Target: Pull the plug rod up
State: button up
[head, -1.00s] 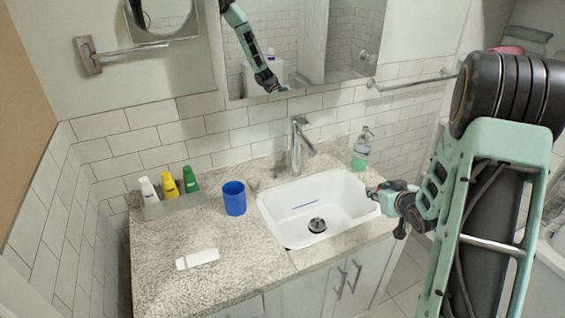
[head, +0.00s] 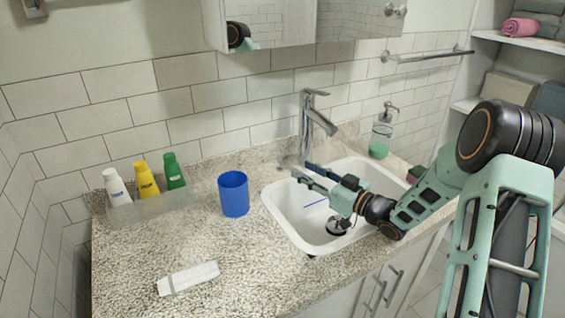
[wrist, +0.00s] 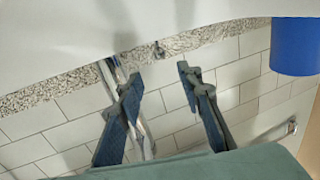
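A chrome faucet (head: 306,125) stands at the back edge of the white sink (head: 268,205); in the wrist view the faucet (wrist: 112,78) shows partly behind the left finger. A small grey knob (wrist: 158,49), perhaps the plug rod's top, shows in the wrist view at the counter strip, between and beyond the fingertips. I cannot make the rod out in the head view. The dark drain plug (head: 337,225) is in the sink's bottom. My gripper (head: 302,169) is open and empty over the sink, its fingers pointing toward the faucet's base.
A blue cup (head: 233,194) stands left of the sink. White, yellow and green bottles (head: 146,180) stand in a holder farther left. A soap dispenser (head: 382,130) is right of the faucet. A white box (head: 188,278) lies in front. A thin blue stick (head: 315,203) is in the sink.

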aim_at(282, 158)
jog(key=x, duration=1.1)
jog(key=shift+b, duration=0.4)
grip_shut()
